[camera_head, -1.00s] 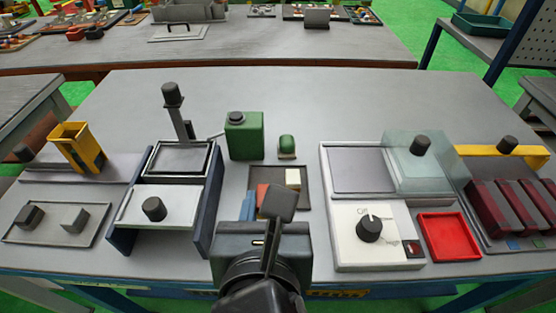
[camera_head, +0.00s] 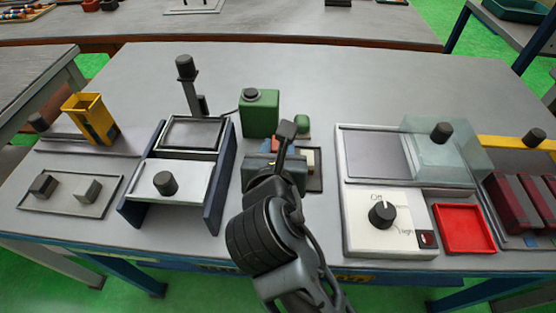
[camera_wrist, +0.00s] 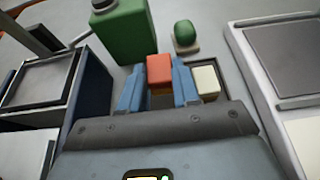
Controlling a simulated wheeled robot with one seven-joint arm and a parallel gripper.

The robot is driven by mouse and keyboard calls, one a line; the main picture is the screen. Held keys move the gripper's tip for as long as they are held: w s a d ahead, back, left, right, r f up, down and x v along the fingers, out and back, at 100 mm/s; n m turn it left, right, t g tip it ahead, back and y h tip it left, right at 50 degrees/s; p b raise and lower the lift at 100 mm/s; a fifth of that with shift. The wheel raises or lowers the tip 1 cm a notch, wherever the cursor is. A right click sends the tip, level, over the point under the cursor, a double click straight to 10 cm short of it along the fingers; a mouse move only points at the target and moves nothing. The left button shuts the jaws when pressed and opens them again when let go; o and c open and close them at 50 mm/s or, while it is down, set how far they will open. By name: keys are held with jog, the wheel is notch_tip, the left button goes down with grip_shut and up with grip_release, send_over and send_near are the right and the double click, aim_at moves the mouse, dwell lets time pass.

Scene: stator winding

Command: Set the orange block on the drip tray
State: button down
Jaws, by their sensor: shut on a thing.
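The orange block (camera_wrist: 160,68) is between the two blue fingers of my gripper (camera_wrist: 158,88) in the wrist view, and the fingers are shut on it. In the head view my gripper and wrist hide most of the block. My gripper is over a small dark tray (camera_head: 316,183) in the middle of the table. I cannot tell whether the block is lifted clear of that tray. A shallow red tray (camera_head: 465,229) lies empty at the right, apart from my gripper. I cannot tell from its looks which tray is the drip tray.
A cream block (camera_wrist: 206,82) is just right of my gripper. A dark blue-sided stand (camera_head: 214,190) is at the left. A white unit with a knob (camera_head: 383,214) is at the right.

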jog(key=shift+f, duration=1.65)
jog(key=shift+f, duration=0.1)
jog(key=c, duration=1)
grip_release()
jog(key=v, duration=1.2)
